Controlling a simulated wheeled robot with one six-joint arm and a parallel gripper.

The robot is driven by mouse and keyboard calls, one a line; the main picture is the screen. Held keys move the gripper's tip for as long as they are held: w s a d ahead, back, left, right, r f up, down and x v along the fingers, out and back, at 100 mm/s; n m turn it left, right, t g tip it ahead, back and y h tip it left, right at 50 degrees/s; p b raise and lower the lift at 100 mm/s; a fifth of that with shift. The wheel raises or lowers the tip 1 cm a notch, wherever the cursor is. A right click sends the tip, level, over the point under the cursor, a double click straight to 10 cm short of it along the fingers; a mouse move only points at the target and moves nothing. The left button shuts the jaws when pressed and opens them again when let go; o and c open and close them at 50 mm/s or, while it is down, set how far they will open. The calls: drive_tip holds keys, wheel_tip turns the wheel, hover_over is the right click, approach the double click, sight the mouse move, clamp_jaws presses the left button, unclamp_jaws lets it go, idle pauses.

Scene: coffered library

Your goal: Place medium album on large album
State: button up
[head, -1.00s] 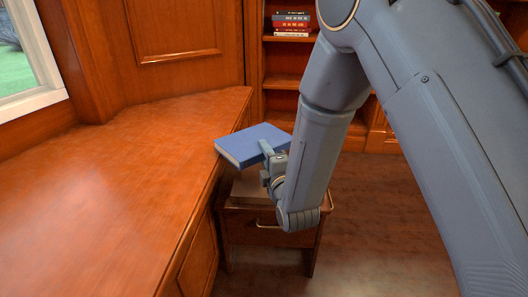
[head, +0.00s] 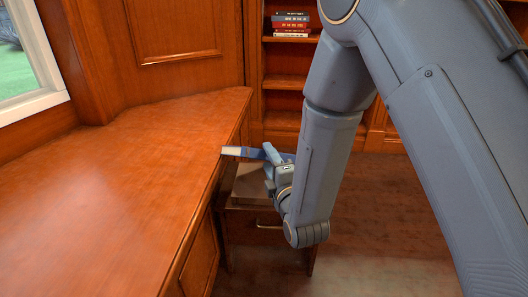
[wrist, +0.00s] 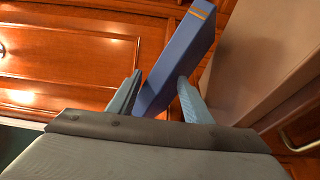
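A blue album (head: 232,151), seemingly the medium one, is held in the air by my gripper (head: 270,156). In the head view it shows mostly edge-on, with pale page edges at the left and part of it behind the gripper. In the wrist view the blue album (wrist: 182,52) stands between my two fingers (wrist: 158,98), its spine with yellow bands facing the camera. A brownish flat album (head: 247,184), seemingly the large one, lies on the small wooden cabinet below the gripper. It also fills the right of the wrist view (wrist: 262,55), apart from my fingers.
The small cabinet (head: 262,216) has a drawer with a metal handle (wrist: 300,135). A long wooden counter (head: 120,190) runs along the left, its edge close to the held album. Bookshelves with a stack of books (head: 291,25) stand behind. The floor at right is clear.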

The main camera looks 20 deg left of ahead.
drive_tip(key=p+v, duration=0.1)
drive_tip(key=v, duration=0.6)
drive_tip(key=shift+s, duration=0.15)
drive_tip(key=shift+d, duration=0.1)
drive_tip(key=o, duration=1.5)
drive_tip(key=shift+p+v, duration=1.5)
drive_tip(key=shift+v, duration=2.45)
